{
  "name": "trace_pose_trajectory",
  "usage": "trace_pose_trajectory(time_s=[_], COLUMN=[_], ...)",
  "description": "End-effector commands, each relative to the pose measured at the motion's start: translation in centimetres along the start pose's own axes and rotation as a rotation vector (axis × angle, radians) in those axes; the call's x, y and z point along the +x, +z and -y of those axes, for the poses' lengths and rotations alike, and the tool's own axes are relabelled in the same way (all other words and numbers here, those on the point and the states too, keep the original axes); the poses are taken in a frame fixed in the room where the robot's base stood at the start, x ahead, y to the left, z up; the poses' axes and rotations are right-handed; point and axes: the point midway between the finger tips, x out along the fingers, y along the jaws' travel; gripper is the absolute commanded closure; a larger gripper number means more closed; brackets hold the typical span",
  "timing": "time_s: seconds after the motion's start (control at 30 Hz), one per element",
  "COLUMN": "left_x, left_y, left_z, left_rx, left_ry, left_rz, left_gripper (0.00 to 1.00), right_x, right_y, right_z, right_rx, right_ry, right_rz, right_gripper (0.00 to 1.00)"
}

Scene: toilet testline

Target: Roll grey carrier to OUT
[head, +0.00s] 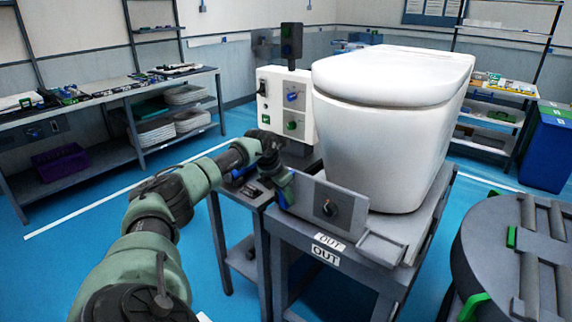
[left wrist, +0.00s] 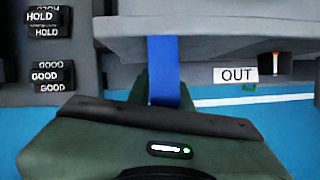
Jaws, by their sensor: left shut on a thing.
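The grey carrier (head: 398,242) lies on the stand's top and bears a white toilet (head: 385,150). Its upright grey front plate (head: 328,203) has a dark round knob. My left gripper (head: 284,186) is at the plate's left end, shut on a blue handle. In the left wrist view the blue handle (left wrist: 163,68) runs upright between the fingers, which are mostly hidden by the gripper body. White OUT labels (head: 326,254) are on the stand's front edge, below and right of the gripper; one also shows in the left wrist view (left wrist: 236,75). My right gripper is not seen.
A control box (head: 285,105) with blue and green knobs stands behind the gripper. HOLD and GOOD blocks (left wrist: 50,75) are at the left in the wrist view. A round dark table (head: 490,250) stands close at right. Blue floor (head: 120,215) is clear at left.

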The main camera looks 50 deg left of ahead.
Motion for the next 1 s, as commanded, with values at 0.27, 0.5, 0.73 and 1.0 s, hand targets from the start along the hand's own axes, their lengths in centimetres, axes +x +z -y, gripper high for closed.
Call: trace_pose_trajectory(time_s=[0.27,0.5,0.73,1.0], left_x=[0.0,0.0,-0.1,-1.6], left_y=[0.0,-0.1,0.0,0.0], left_z=[-0.2,-0.4,-0.4,-0.5], left_rx=[0.001,-0.002,-0.002,-0.002], left_ry=[-0.001,0.001,0.002,0.004], left_rz=[0.001,0.0,0.001,0.004], left_gripper=[1.0,0.66,0.59,0.59], right_x=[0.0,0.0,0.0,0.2], right_y=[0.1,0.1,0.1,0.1], right_z=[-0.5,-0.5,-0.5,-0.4], right_rx=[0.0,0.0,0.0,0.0], right_ry=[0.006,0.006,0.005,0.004], right_rz=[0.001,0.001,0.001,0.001], right_gripper=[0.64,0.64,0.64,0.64])
